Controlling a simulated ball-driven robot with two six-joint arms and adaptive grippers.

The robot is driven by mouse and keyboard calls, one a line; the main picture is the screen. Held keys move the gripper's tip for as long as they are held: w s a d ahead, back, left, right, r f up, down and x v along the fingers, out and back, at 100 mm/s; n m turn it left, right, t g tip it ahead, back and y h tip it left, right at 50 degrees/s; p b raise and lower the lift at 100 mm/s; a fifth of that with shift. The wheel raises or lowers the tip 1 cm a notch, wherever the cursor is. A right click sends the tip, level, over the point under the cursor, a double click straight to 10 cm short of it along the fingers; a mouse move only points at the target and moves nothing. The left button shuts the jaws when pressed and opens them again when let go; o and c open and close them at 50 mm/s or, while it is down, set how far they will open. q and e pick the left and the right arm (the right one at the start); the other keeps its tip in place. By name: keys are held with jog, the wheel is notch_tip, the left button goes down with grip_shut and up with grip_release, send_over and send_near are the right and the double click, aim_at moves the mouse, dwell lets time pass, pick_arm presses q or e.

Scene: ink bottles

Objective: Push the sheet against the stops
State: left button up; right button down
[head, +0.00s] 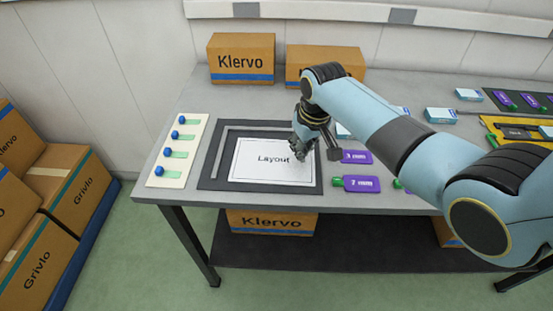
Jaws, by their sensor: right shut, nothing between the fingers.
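The white sheet (258,173), printed "Layout" inside a thin border, lies on a dark board (212,183) at the front of the table. A grey L-shaped raised edge, the stops (224,152), runs along the board's left and far sides. A narrow dark gap seems to show between the sheet and the stops. My right gripper (300,154) is shut and empty, pointing down at the sheet's right part. It covers the sheet's far right corner. Whether its fingertips touch the sheet I cannot tell. My left gripper is not in view.
A cream panel (160,179) with several blue knobs lies left of the board. Klervo boxes (240,58) stand at the back. The grey table (205,100) is clear behind the board.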

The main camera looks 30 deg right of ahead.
aim_at(286, 149)
jog(key=shift+f+b, duration=0.6)
jog(key=shift+f, duration=0.3)
dwell(0.4)
jog(key=shift+w+a+f+b, duration=0.1)
jog(key=shift+w+a+b, duration=0.1)
jog(key=shift+w+b, duration=0.6)
jog(key=shift+w+a+b, duration=0.15)
jog(key=shift+w+b, duration=0.3)
jog(key=shift+w, duration=0.5)
jog(key=shift+w+a+f+b, duration=0.1)
jog(key=shift+w+a+b, duration=0.1)
jog(key=shift+w+b, duration=0.6)
jog(key=shift+w+r, duration=0.1)
jog(key=shift+w, duration=0.15)
notch_tip(286, 149, up, 7)
jog(key=p, duration=0.8)
jog(key=shift+r, duration=0.1)
jog(key=shift+s, duration=0.1)
